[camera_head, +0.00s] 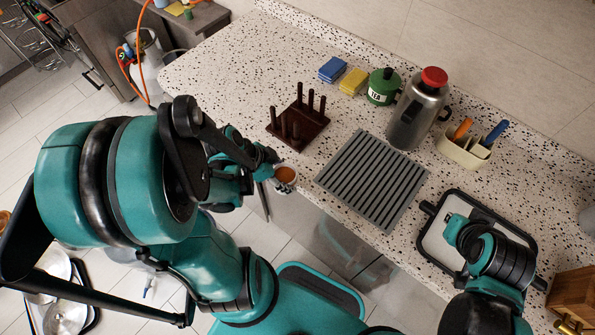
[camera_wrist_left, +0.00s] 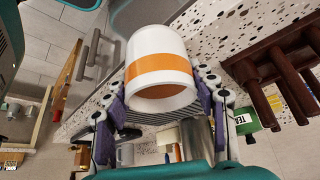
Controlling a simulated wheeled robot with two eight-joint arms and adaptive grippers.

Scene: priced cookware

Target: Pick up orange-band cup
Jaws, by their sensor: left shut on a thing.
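The orange-band cup (camera_wrist_left: 158,70) is white with an orange stripe around it. In the left wrist view it sits between the purple-padded fingers of my left gripper (camera_wrist_left: 160,105), which is shut on it. In the head view the cup (camera_head: 286,175) is small and partly hidden by the gripper. My left gripper (camera_head: 275,172) holds it at the counter's front edge, near the dark peg rack. My right arm is at the lower right of the head view, over a black-rimmed tray; its fingers cannot be made out.
A dark peg rack (camera_head: 300,124) and a grey ribbed mat (camera_head: 374,178) lie on the speckled counter (camera_head: 233,79). Behind stand sponges (camera_head: 333,69), a green tea tin (camera_head: 382,88), a steel jug (camera_head: 415,112) and a utensil holder (camera_head: 464,151). The black-rimmed tray (camera_head: 436,241) is at right.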

